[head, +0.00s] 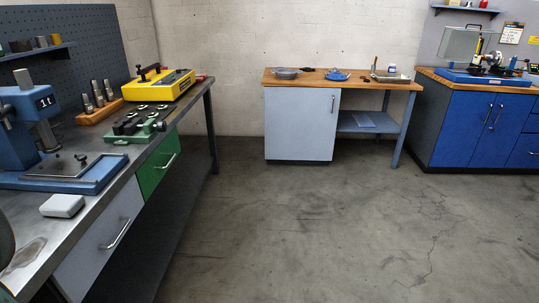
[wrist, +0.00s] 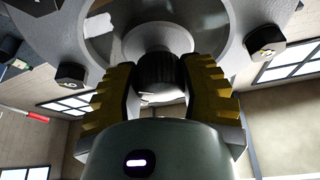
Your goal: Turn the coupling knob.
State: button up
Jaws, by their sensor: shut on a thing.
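In the wrist view, a dark ribbed coupling knob (wrist: 157,72) sits in front of a pale round hub. My gripper (wrist: 158,84) has its two yellow-padded fingers on either side of the knob and is shut on it. The hub lies inside a larger grey metal ring (wrist: 215,25) with dark bolts around it. The fingers and the gripper body hide the knob's sides and near end. My gripper does not show in the head view.
In the head view, a blue machine (head: 485,76) stands on the blue cabinet (head: 480,125) at the right. A wooden-topped bench (head: 345,83) stands at the back. A steel workbench (head: 105,205) with tools runs along the left. The middle floor is clear.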

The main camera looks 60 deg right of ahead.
jog(key=shift+d+r, duration=0.1)
jog(key=shift+r, duration=0.1)
jog(key=o, duration=1.2)
jog(key=shift+f, duration=0.15)
jog(key=v, duration=1.2)
jog(key=shift+o, duration=0.3)
